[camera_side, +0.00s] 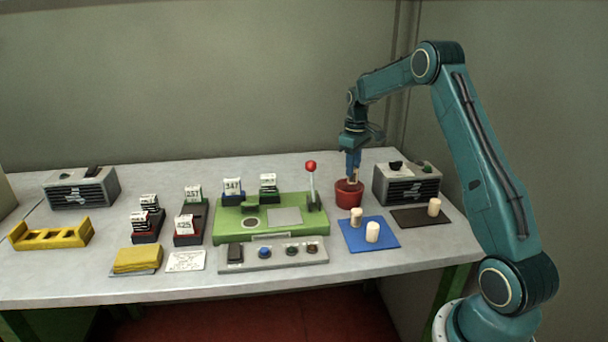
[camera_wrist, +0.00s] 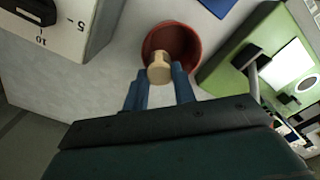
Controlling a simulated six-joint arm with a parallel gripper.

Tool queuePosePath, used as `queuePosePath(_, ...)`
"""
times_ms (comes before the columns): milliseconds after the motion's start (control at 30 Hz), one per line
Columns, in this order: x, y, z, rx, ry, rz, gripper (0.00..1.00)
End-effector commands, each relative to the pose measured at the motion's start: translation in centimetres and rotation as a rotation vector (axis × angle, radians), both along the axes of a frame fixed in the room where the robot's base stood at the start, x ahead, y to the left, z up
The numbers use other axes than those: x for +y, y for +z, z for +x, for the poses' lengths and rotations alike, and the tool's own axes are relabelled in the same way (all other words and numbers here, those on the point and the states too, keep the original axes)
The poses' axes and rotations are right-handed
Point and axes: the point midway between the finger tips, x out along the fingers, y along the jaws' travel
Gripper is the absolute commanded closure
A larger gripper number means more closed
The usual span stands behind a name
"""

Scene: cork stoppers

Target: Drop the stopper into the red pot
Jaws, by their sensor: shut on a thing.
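The red pot (camera_side: 349,195) stands on the table to the left of a grey vented box. My gripper (camera_side: 353,174) is directly over the pot, pointing down, with its blue fingertips close to the rim. In the wrist view, a pale cork stopper (camera_wrist: 159,68) is at the fingertips of my gripper (camera_wrist: 160,80), which is shut on it. The stopper overlaps the opening of the red pot (camera_wrist: 183,42) there. In the side view the held stopper cannot be made out; its exact height against the rim is unclear.
Two pale stoppers stand on a blue mat (camera_side: 369,243) in front of the pot, and another on a dark mat (camera_side: 411,219). The grey vented box (camera_side: 407,185) is close on the right. A green machine with a red-knobbed lever (camera_side: 311,175) is close on the left.

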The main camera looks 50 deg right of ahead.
Motion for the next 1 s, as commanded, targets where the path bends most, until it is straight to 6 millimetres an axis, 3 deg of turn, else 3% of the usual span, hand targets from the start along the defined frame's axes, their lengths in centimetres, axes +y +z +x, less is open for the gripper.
queuePosePath(200,0.0,-1.4,0.0,0.002,0.000,0.001,0.94)
queuePosePath(567,0.0,-1.6,0.0,0.000,0.000,0.000,0.94)
queuePosePath(600,0.0,-1.6,0.0,0.000,0.000,0.000,0.70)
queuePosePath(700,0.0,-1.6,0.0,0.000,0.000,0.000,0.50)
queuePosePath(1000,0.0,-1.6,0.0,0.000,0.000,0.000,0.48)
